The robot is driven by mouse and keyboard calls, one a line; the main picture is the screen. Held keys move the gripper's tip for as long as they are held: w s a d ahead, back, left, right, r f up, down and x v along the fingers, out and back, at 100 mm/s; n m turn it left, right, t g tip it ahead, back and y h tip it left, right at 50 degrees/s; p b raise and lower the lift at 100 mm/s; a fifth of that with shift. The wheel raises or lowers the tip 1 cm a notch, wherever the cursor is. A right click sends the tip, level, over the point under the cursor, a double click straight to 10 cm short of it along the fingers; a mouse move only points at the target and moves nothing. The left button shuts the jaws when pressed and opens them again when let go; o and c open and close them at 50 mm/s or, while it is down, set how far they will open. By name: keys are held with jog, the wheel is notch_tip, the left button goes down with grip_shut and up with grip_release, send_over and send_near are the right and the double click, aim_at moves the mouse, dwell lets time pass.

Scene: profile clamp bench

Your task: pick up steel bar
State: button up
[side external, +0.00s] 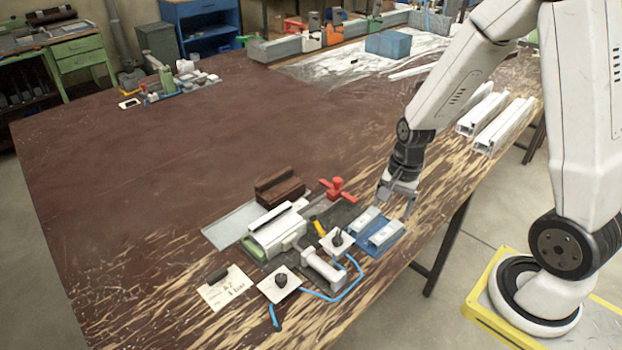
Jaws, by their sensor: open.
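Two short silver bars, which look like the steel bars, lie side by side on a blue tray (375,252) near the table's front edge. One bar (364,220) is at the left and the other (386,234) at the right. My gripper (394,207) points down with its jaws apart and empty. It is just behind and above the right end of the blue tray, close to the bars. I cannot tell its exact height above them.
Left of the tray stand a clamp with a pale profile (277,230), a brown block (279,189), a red handle (338,189) and a blue hose (340,296). A handwritten card (226,288) lies in front. Long white profiles (503,125) lie at right. The table's left middle is clear.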

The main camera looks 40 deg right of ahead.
aim_at(387, 231)
jog(key=d+f+m, duration=0.1)
jog(key=m, duration=0.1)
jog(key=d+f+m, duration=0.1)
jog(key=m, duration=0.1)
jog(key=shift+d+f+m+y, duration=0.15)
jog(key=shift+m+y, duration=0.15)
jog(key=shift+y, duration=0.1)
jog(key=shift+a+f, duration=0.25)
jog(key=shift+f, duration=1)
jog(key=shift+f+g, duration=0.1)
jog(key=shift+g, duration=0.2)
jog(key=shift+w+a+f, duration=0.1)
jog(key=shift+a+f, duration=0.15)
jog(key=shift+f, duration=1)
jog(key=shift+w+a+f, duration=0.1)
jog(key=shift+a+f, duration=0.1)
jog(key=shift+f, duration=1)
grip_shut()
